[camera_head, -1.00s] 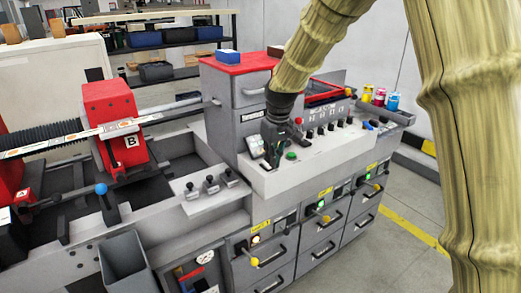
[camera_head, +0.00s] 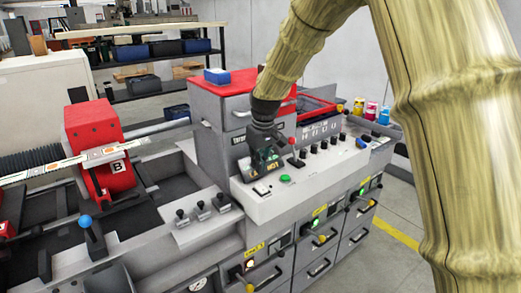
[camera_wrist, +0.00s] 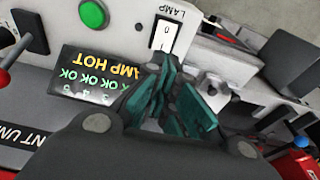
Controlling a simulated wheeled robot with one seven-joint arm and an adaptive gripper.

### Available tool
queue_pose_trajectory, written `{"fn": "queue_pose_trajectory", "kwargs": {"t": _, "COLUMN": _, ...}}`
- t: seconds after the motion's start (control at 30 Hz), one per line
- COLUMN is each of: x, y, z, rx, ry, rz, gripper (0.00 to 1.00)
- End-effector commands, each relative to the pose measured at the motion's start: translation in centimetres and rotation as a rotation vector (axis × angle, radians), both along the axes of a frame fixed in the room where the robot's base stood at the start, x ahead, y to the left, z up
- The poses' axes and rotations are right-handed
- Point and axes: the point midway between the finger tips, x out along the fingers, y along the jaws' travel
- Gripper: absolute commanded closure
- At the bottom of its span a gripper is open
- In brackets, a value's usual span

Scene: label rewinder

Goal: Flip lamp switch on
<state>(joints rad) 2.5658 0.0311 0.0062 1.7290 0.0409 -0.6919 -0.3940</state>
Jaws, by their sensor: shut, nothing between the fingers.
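The lamp switch (camera_wrist: 163,36) is a white rocker in a black frame, beside the printed word LAMP and marked 0 in the wrist view. In the head view it is small on the sloped panel (camera_head: 262,189), left of the green button. I cannot tell which side is pressed. My gripper (camera_wrist: 180,118) has teal fingers, shut and empty, just short of the switch and apart from it in the wrist picture. In the head view my gripper (camera_head: 264,153) hangs over the small display. The display (camera_wrist: 95,75) shows green OK marks and yellow LAMP HOT text.
A green button (camera_wrist: 93,13) and a red-knobbed lever (camera_wrist: 5,75) are near the display. A row of black knobs (camera_head: 324,145) runs right along the panel. Three black toggles (camera_head: 201,208) stand on a lower shelf. A red block marked B (camera_head: 97,145) is at left.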

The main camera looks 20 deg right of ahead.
Motion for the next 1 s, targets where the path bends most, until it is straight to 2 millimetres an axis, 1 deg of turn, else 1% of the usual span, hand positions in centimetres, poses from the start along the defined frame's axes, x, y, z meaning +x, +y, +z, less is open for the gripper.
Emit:
{"fn": "queue_pose_trajectory", "kwargs": {"t": 0.1, "x": 0.2, "y": 0.1, "z": -1.6, "rx": 0.000, "ry": 0.003, "rz": -0.001, "gripper": 1.00}}
{"fn": "queue_pose_trajectory", "kwargs": {"t": 0.2, "x": 0.4, "y": 0.1, "z": -2.8, "rx": -0.001, "ry": 0.003, "rz": -0.001, "gripper": 1.00}}
{"fn": "queue_pose_trajectory", "kwargs": {"t": 0.43, "x": 0.6, "y": 0.1, "z": -4.9, "rx": -0.001, "ry": 0.001, "rz": -0.001, "gripper": 1.00}}
{"fn": "queue_pose_trajectory", "kwargs": {"t": 0.63, "x": 0.7, "y": 0.1, "z": -5.5, "rx": -0.001, "ry": 0.000, "rz": -0.001, "gripper": 1.00}}
{"fn": "queue_pose_trajectory", "kwargs": {"t": 1.0, "x": 0.7, "y": 0.0, "z": -5.6, "rx": -0.001, "ry": 0.003, "rz": -0.004, "gripper": 1.00}}
